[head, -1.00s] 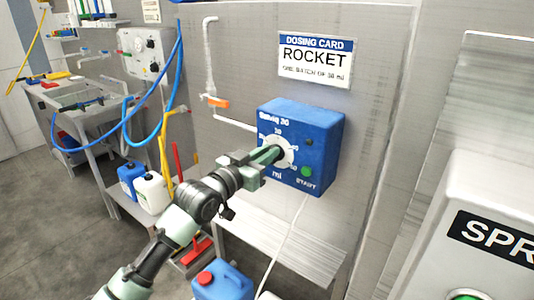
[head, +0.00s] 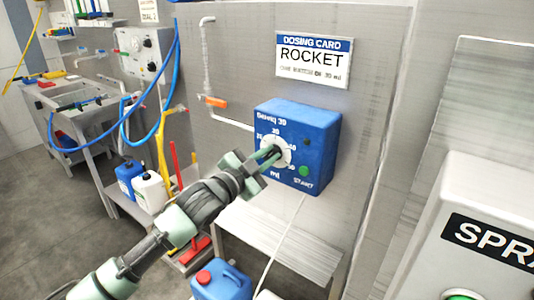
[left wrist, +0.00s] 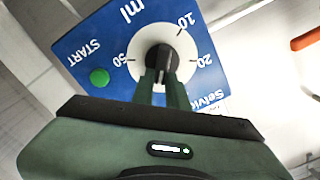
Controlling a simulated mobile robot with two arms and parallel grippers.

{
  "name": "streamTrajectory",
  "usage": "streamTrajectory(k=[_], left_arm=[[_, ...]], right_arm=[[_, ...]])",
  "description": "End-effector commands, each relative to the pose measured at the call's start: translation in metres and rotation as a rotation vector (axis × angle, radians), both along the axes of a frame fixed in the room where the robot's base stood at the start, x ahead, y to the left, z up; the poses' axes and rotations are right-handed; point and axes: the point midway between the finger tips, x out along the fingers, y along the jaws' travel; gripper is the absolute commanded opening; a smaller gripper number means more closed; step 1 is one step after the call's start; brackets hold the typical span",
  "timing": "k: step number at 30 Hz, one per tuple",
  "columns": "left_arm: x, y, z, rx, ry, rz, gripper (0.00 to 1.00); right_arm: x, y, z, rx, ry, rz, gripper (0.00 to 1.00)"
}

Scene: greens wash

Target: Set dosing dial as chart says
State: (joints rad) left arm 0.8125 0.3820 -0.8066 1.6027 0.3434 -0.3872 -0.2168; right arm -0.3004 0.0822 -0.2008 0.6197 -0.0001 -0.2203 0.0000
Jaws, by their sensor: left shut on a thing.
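The blue dosing box (head: 318,135) is fixed to the grey wall, with a white numbered dial and a green START button (head: 304,171). The dial's black knob (left wrist: 160,58) shows in the left wrist view, where the scale appears upside down with 10, 20 and 50 readable. My left gripper (head: 268,158) is shut on the knob, its two green fingers on either side. The knob's pointer direction is hard to tell. The dosing card (head: 314,60) above reads ROCKET; its small line is blurred and seems to end in 30 ml. My right gripper is out of view.
A spray box (head: 490,215) stands at the near right. A shelf (head: 285,245) is below the dosing box, with a blue red-capped canister (head: 222,283) in front. An orange-handled pipe (head: 214,101) is left of the box. Blue and white canisters (head: 150,191) stand further left.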

Motion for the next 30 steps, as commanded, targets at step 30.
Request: streamTrajectory(k=[30], left_arm=[[-0.004,-0.006,-0.015,0.783,-0.567,-0.001,0.0]], right_arm=[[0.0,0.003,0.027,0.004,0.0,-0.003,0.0]])
